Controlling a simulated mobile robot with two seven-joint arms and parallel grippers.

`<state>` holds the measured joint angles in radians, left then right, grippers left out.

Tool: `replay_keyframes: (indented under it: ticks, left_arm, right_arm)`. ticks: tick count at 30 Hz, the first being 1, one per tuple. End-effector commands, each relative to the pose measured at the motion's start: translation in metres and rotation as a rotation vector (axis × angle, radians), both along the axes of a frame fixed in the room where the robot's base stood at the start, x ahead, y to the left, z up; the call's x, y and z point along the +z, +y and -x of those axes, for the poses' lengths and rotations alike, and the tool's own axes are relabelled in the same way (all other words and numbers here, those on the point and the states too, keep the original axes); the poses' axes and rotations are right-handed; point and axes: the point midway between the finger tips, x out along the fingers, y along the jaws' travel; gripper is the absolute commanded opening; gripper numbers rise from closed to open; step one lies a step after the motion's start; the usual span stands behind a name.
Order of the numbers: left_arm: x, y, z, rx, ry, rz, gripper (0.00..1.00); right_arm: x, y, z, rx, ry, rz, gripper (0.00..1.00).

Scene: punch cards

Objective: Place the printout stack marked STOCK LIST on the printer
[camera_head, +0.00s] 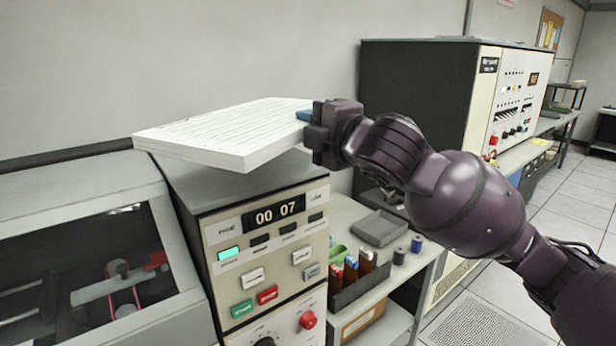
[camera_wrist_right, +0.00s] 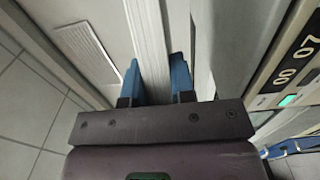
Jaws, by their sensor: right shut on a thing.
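A thick white printout stack (camera_head: 225,130) with lined print on its top sheet is held roughly level at its right end by my right gripper (camera_head: 312,120). No STOCK LIST marking is readable. In the right wrist view, the blue fingers of the gripper (camera_wrist_right: 157,84) are shut on both sides of the stack (camera_wrist_right: 149,40). The stack is over the grey top of the printer (camera_head: 265,240), the machine with a "00 07" counter. I cannot tell whether it touches that top. My left gripper is not in view.
The printer's windowed section (camera_head: 90,265) extends left. A side table right of it bears a grey tray (camera_head: 380,228), a dark holder (camera_head: 360,286) with coloured items, and small spools (camera_head: 417,244). A large dark cabinet (camera_head: 415,90) stands behind my right arm. The wall is behind the stack.

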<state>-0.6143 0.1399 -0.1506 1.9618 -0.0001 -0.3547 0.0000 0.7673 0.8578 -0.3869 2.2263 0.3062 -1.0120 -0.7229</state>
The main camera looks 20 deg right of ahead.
Motion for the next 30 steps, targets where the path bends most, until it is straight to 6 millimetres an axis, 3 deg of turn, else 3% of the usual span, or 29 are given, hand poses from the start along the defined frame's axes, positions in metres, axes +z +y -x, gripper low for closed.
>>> replay_keyframes:
  ticks: [3, 9, 16, 24, 30]
  left_arm:
    - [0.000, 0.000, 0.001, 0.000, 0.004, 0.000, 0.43]
    - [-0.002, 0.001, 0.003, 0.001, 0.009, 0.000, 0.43]
    - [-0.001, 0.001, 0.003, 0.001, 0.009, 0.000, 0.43]
    - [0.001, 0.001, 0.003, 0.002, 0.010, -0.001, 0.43]
    - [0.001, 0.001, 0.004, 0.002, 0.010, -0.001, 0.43]
  right_arm:
    - [-0.024, 0.000, 0.000, 0.001, 0.002, -0.002, 0.00]
    - [-0.050, 0.000, 0.000, 0.001, -0.002, -0.002, 0.00]
    - [-0.061, 0.000, 0.000, 0.001, -0.002, -0.002, 0.00]
    - [-0.091, 0.000, 0.000, 0.001, 0.000, -0.002, 0.00]
    - [-0.092, 0.000, 0.000, 0.001, -0.004, 0.000, 0.00]
